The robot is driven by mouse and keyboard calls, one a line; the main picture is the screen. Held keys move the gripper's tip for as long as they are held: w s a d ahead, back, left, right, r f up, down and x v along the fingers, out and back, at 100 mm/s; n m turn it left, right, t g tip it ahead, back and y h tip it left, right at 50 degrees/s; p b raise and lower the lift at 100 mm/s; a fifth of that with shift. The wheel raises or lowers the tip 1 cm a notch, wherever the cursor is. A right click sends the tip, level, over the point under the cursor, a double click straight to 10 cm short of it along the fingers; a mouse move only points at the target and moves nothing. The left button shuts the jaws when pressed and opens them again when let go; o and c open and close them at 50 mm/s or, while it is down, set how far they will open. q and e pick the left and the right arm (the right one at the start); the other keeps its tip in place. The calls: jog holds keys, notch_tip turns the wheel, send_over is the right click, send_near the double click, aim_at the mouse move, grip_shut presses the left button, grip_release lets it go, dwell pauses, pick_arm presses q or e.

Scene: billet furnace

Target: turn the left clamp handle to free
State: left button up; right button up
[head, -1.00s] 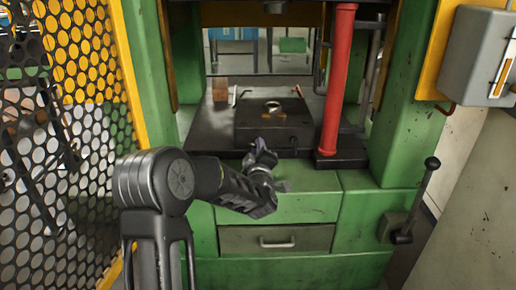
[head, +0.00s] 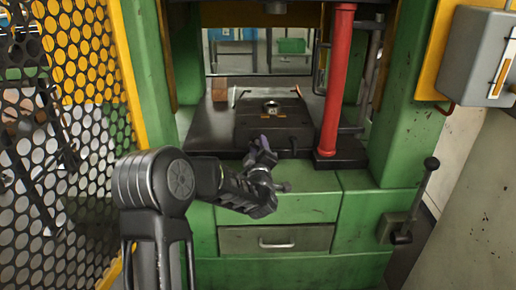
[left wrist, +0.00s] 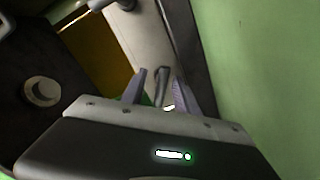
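The left clamp handle (head: 236,97) is a small upright lever at the left edge of the dark die block (head: 253,126). A similar clamp handle (head: 299,91) stands at the block's right edge. My left gripper (head: 264,147) is in front of the block's front edge, above the green drawer front and apart from both handles in the head view. In the left wrist view its two fingers (left wrist: 158,90) are spread. A grey piece shows between them, and I cannot tell whether it is a handle or background. My right gripper is out of view.
A red post (head: 339,80) stands right of the block. A brown block (head: 219,90) sits at the back left of the press bed. A yellow mesh guard (head: 85,60) is at the left. A black lever (head: 418,200) is at the right. A drawer (head: 275,239) is below.

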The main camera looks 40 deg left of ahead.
pick_arm(q)
jog(key=shift+o, duration=1.1)
jog(key=p+v, duration=0.1)
jog(key=v, duration=0.6)
jog(key=shift+s+d, duration=0.2)
jog(key=shift+s, duration=0.15)
jog(key=shift+o, duration=0.2)
